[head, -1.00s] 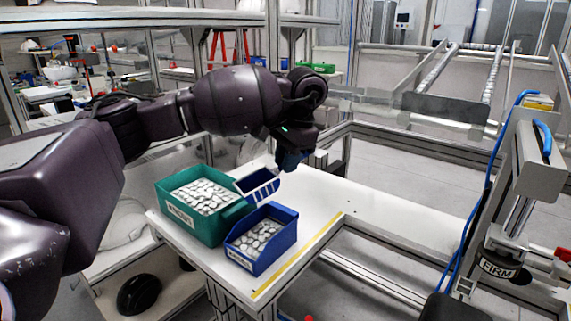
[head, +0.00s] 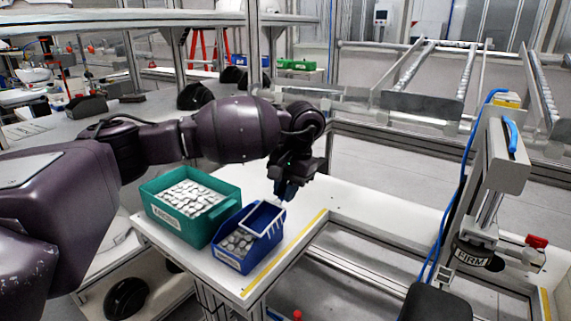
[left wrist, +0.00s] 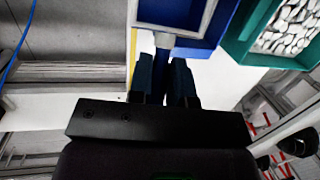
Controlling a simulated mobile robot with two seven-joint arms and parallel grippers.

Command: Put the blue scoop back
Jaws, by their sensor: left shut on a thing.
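The blue scoop (head: 251,216), with a pale rim, is over the blue bin (head: 229,261), covering its back part. The scoop also shows at the top of the left wrist view (left wrist: 172,12). My left gripper (head: 284,192) is shut on its handle, just behind the bin; in the left wrist view the dark fingers (left wrist: 166,78) close around the handle. The blue bin holds several pale round pieces in front of the scoop. I cannot tell whether the scoop touches the bin or the pieces. My right gripper is not in view.
A green bin (head: 180,225) full of pale pieces stands directly left of the blue bin, also seen in the left wrist view (left wrist: 241,55). Both stand on a white table (head: 305,197) with a yellow edge strip (head: 290,250). The tabletop right of the bins is clear.

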